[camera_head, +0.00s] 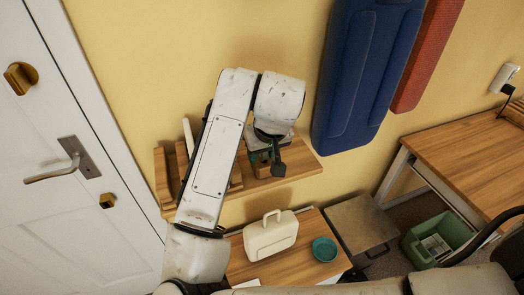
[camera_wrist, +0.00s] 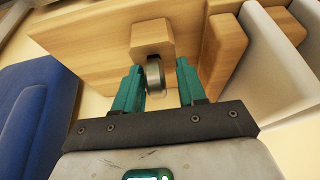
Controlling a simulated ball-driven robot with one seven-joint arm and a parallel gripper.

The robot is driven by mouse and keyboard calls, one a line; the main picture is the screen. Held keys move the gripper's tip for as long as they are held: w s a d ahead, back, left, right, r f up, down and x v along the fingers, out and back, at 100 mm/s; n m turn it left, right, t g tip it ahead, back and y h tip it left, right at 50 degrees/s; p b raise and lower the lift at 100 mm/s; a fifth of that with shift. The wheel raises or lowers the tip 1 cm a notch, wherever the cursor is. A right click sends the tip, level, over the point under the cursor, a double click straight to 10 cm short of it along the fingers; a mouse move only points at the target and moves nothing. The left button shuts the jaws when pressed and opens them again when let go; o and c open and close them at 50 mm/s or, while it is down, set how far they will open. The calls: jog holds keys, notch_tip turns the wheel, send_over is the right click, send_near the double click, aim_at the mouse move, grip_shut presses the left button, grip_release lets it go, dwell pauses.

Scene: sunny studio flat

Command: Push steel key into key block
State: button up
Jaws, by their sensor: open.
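The steel key (camera_wrist: 155,80) shows in the wrist view as a rounded grey piece at the near face of the wooden key block (camera_wrist: 152,36). How deep it sits in the block is hidden. My gripper (camera_wrist: 158,80) is open, its two teal fingers on either side of the key. A gap shows between the key and the right finger; the left finger is closer, and I cannot tell if it touches. In the head view my gripper (camera_head: 264,160) is over the wall shelf, and my wrist hides most of the block and key.
The wooden shelf (camera_head: 300,163) also holds upright wooden boards and a pale slab (camera_wrist: 268,50) beside the block. A blue padded panel (camera_head: 362,70) hangs to the right. Below is a table (camera_head: 255,272) with a cream case (camera_head: 270,235) and a teal bowl (camera_head: 324,249).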

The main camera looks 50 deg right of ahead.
jog(key=shift+s+d+f, duration=0.15)
jog(key=shift+s+d, duration=0.15)
jog(key=shift+c, duration=1.1)
jog(key=shift+o, duration=0.9)
jog(key=shift+o, duration=1.4)
jog(key=shift+r+p, duration=0.3)
jog(key=shift+p+v, duration=1.15)
jog(key=shift+v, duration=0.35)
jog(key=p+v, duration=0.2)
jog(key=v, duration=0.1)
jog(key=shift+a+r+p, duration=0.2)
jog(key=shift+r+p, duration=0.15)
jog(key=shift+p, duration=0.05)
